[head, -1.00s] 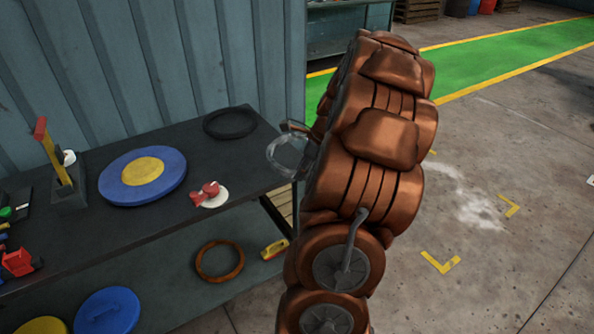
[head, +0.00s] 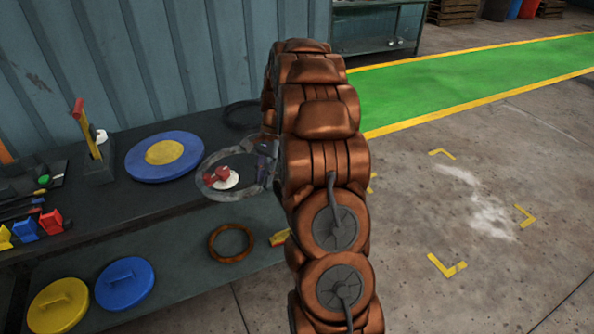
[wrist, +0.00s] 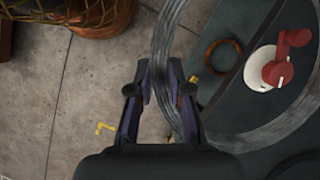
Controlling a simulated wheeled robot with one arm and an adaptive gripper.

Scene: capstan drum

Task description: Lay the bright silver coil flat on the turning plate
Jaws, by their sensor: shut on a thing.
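The bright silver coil (head: 203,181) is a thin, see-through-looking ring held in the air beside my arm. In the head view it overlaps the bench's front part. My gripper (head: 266,160) is shut on its right side and partly hidden by my arm. In the wrist view the coil (wrist: 163,45) runs between the fingertips of my gripper (wrist: 160,78) and curves off to the right. A blue disc with a yellow centre (head: 140,168), which looks like the turning plate, lies on the bench left of the coil, apart from it.
A red piece on a white disc (head: 232,182) shows through the coil. A dark ring (head: 238,108) lies behind, partly hidden. A yellow-and-red post (head: 88,130) stands left of the blue disc. The lower shelf holds a brown ring (head: 212,243) and a blue lid (head: 125,285).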

